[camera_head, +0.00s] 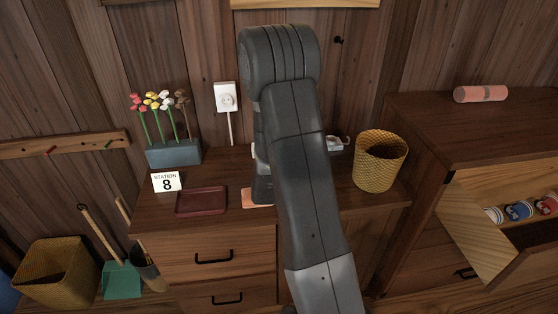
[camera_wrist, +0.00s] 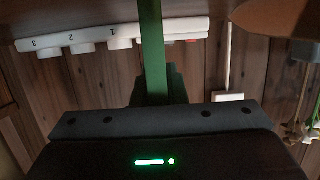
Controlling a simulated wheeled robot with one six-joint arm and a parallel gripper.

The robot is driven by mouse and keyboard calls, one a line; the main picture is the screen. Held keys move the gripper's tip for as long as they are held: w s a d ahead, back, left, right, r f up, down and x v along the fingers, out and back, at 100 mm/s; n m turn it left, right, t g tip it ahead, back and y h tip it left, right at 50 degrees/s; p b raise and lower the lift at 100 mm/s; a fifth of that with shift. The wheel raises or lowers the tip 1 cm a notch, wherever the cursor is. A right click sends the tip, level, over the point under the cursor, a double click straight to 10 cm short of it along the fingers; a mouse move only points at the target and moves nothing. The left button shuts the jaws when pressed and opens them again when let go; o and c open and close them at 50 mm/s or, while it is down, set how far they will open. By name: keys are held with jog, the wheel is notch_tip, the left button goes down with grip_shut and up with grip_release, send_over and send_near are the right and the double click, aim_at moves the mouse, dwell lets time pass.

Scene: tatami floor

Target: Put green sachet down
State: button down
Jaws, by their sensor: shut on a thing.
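The green sachet (camera_wrist: 153,45) shows in the wrist view as a narrow, upright green strip, seen nearly edge-on. My gripper (camera_wrist: 158,88) is shut on it, with dark finger parts at the strip's lower end in the picture. In the head view my arm hides the sachet and most of the gripper. The wrist end of my arm comes down over the wooden cabinet top, beside a salmon-coloured flat thing (camera_head: 254,199) that is partly hidden. I cannot tell whether the sachet touches any surface.
A wicker basket (camera_head: 380,162) stands at the right. A white bar numbered 1 to 3 (camera_wrist: 70,40) appears upside down in the wrist view.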

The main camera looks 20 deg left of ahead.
jog(key=shift+f, duration=0.2)
jog(key=c, duration=1.5)
grip_release()
jog(key=shift+o, duration=0.2)
jog(key=shift+r, duration=0.1)
